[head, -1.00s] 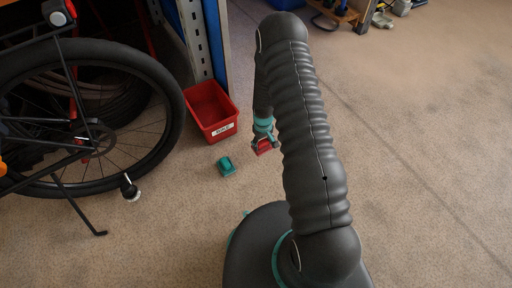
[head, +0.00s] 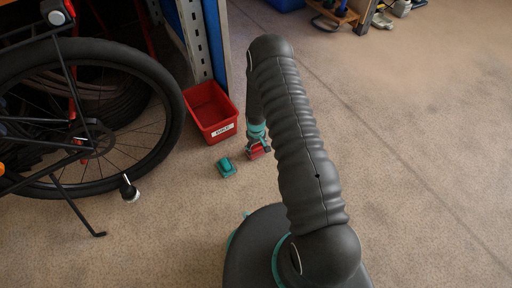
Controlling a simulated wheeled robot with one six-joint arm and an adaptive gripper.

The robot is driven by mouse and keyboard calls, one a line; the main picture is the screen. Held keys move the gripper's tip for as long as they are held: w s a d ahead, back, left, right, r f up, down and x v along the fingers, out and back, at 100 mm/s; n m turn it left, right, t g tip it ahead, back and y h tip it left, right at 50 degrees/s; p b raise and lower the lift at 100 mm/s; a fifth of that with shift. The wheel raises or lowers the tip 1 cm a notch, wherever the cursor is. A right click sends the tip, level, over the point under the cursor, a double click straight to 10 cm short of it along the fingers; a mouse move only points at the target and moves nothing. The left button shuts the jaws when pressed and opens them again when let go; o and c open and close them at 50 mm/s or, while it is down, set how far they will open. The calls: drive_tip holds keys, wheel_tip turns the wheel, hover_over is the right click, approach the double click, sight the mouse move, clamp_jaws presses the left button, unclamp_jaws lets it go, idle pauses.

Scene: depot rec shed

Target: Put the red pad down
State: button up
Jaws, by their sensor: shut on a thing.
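The red pad (head: 254,153) is in my gripper (head: 257,147), at the lower end of my arm in the head view. My gripper is shut on it, and its fingers hide part of the pad. The pad is low, close to the floor; I cannot tell whether it touches.
The red bin is open and carries a white label. A bicycle (head: 100,120) with its kickstand fills the left side. A metal rack post (head: 192,40) stands behind the bin. The floor (head: 400,150) at right is clear. A wooden stand (head: 340,14) is at the top.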

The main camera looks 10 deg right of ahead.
drive_tip(key=shift+f, duration=0.2)
drive_tip(key=o, duration=1.3)
drive_tip(key=shift+r, duration=0.1)
